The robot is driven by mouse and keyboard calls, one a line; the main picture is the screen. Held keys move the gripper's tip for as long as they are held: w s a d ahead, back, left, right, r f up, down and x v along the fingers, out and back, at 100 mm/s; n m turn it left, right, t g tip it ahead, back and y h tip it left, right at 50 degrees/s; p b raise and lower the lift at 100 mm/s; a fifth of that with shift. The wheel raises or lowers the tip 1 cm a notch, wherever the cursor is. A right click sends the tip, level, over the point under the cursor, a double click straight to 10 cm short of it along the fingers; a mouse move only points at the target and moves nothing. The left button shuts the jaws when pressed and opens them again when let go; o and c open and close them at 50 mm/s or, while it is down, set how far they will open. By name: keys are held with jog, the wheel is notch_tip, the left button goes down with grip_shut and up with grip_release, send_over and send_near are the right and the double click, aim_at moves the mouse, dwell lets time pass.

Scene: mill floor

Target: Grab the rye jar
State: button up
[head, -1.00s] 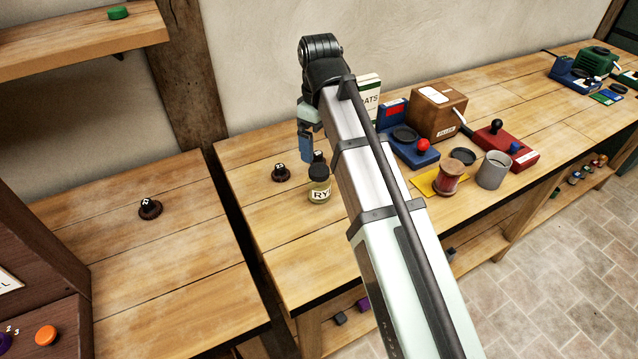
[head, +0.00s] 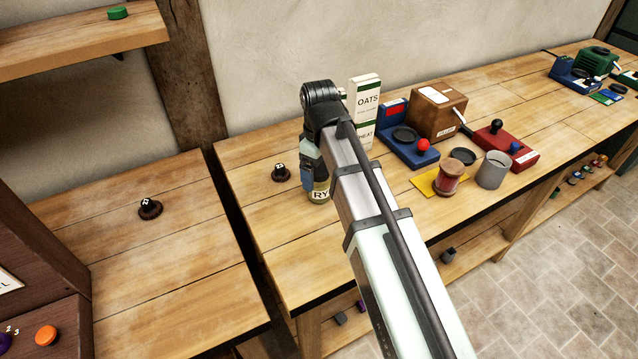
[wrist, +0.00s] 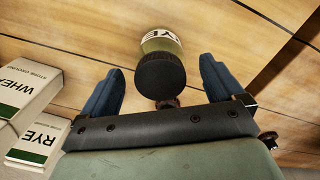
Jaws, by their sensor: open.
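The rye jar (head: 319,196) stands on the bench, its upper part hidden behind my gripper (head: 308,175) in the head view. In the wrist view the rye jar (wrist: 160,72) shows its dark round lid and its RYE label. My gripper (wrist: 161,66) is open, with one blue finger on each side of the jar. Gaps show between the jar and both fingers, so the jar is not held.
A dark knob-like piece (head: 281,173) stands left of the jar. Behind are an OATS box (head: 366,98) and, in the wrist view, WHEAT (wrist: 25,88) and RYE (wrist: 38,142) boxes.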

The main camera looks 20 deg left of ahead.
jog(key=shift+f, duration=1.7)
jog(key=shift+c, duration=0.3)
jog(key=c, duration=1.3)
jog(key=shift+r, duration=0.15)
